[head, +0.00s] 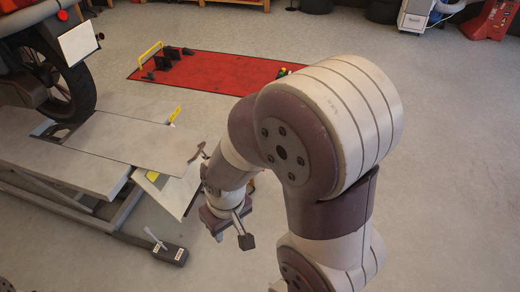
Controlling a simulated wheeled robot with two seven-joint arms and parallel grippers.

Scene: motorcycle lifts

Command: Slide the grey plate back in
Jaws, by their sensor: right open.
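The grey plate (130,142) lies at the near end of the motorcycle lift (70,168), behind the rear wheel. It sticks out to the right past the lift deck, with a pale flap (176,192) hanging below its outer end. My right gripper (232,238) is open and empty. In the picture it is below and to the right of the plate's outer end, apart from it. My right forearm covers the floor to the right. My left gripper is out of view.
A motorcycle wheel (72,92) stands on the lift at the left. A foot of the lift frame (167,252) reaches the floor near my right gripper. A red mat (215,75) with black parts lies behind.

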